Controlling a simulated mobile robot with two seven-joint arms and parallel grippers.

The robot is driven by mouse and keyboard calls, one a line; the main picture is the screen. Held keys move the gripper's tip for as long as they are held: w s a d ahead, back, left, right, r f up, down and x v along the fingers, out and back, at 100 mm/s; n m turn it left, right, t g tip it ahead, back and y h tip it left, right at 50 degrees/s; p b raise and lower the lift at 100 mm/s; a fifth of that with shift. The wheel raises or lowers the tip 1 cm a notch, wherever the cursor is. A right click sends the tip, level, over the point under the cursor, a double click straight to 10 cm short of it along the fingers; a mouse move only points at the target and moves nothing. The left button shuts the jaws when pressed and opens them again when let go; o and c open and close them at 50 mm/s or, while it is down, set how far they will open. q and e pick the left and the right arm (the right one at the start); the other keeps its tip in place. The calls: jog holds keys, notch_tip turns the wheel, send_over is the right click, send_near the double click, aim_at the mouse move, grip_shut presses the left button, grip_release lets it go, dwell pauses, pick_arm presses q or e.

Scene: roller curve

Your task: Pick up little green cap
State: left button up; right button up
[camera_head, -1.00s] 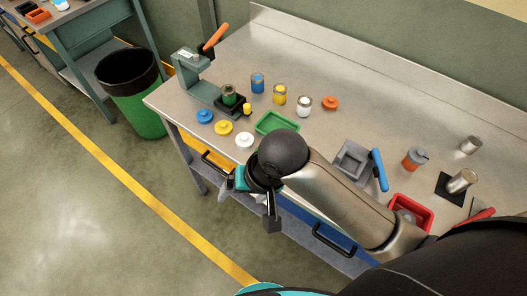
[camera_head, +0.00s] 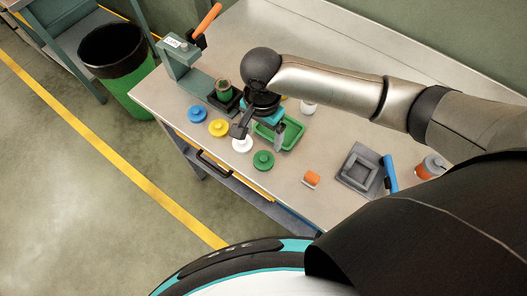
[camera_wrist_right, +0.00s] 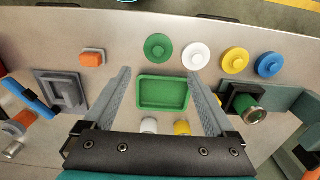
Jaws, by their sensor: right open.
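The little green cap (camera_head: 263,160) lies flat near the bench's front edge, right of the white cap (camera_head: 241,144). In the right wrist view the green cap (camera_wrist_right: 158,46) is beyond the fingertips, left of the white cap (camera_wrist_right: 195,55). My right gripper (camera_head: 260,134) is open and empty above the bench, over the area of the green tray (camera_head: 292,134) and the white cap. In the wrist view its fingers (camera_wrist_right: 159,75) frame the empty green tray (camera_wrist_right: 163,77) below, apart from the cap. My left gripper is not in view.
Yellow (camera_head: 218,128) and blue (camera_head: 197,114) caps lie left of the white one. A green press (camera_head: 183,70) with an orange handle stands at the left, a dark jar (camera_head: 223,88) at its base. An orange block (camera_head: 311,179) and grey fixture (camera_head: 360,170) are at the right.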

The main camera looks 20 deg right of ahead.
send_over(263, 159)
notch_tip(263, 159, down, 4)
jog(key=shift+w+f, duration=0.1)
jog(key=shift+w, duration=0.05)
notch_tip(263, 159, down, 4)
jog(key=shift+b, duration=0.4)
notch_tip(263, 159, down, 4)
jog(key=shift+r, duration=0.25)
jog(key=shift+f, duration=0.25)
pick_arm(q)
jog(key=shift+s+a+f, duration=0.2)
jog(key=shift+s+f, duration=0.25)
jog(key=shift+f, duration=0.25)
pick_arm(e)
jog(key=c, duration=1.1)
